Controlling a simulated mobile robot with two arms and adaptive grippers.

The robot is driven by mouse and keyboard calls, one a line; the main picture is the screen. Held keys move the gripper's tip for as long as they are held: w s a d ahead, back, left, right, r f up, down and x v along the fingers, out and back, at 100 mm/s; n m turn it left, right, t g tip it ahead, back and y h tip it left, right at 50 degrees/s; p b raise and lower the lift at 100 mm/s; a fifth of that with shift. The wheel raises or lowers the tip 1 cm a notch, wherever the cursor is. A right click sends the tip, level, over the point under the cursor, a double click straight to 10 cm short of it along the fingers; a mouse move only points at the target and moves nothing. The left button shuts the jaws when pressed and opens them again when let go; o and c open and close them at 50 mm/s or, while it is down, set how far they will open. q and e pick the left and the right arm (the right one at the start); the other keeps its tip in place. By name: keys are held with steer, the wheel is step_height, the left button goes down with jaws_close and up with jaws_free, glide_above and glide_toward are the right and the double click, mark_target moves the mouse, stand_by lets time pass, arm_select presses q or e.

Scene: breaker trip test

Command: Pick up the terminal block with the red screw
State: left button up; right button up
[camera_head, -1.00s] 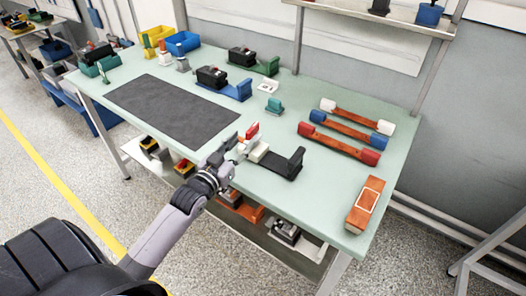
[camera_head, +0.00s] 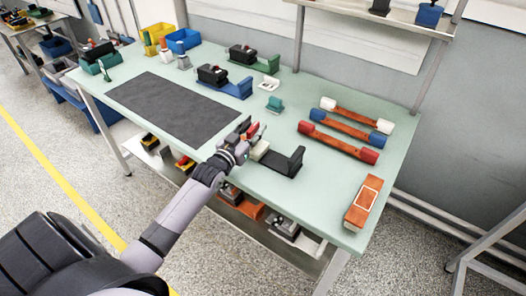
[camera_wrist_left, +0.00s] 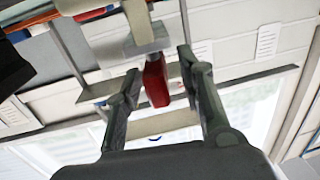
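The terminal block's red screw top (camera_head: 255,129) shows just beyond my left gripper (camera_head: 245,132) in the head view, near the front edge of the bench. In the left wrist view the red screw (camera_wrist_left: 156,82) sits between the fingertips of my left gripper (camera_wrist_left: 160,68), with a pale grey body (camera_wrist_left: 146,38) joined to it. The fingers are apart, and gaps show on both sides of the red part. In the head view the gripper hides most of the block's body. My right gripper is not in view.
A black holder with a cream part (camera_head: 280,160) stands close right of the gripper. A dark mat (camera_head: 172,108) lies to the left. Red, blue and white-ended bars (camera_head: 340,147) lie to the right, with an orange box (camera_head: 363,203) nearer. A small teal block (camera_head: 274,104) stands behind.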

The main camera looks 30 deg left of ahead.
arm_select(q)
jaws_close()
stand_by(0.8)
steer(key=shift+w+r, duration=0.1)
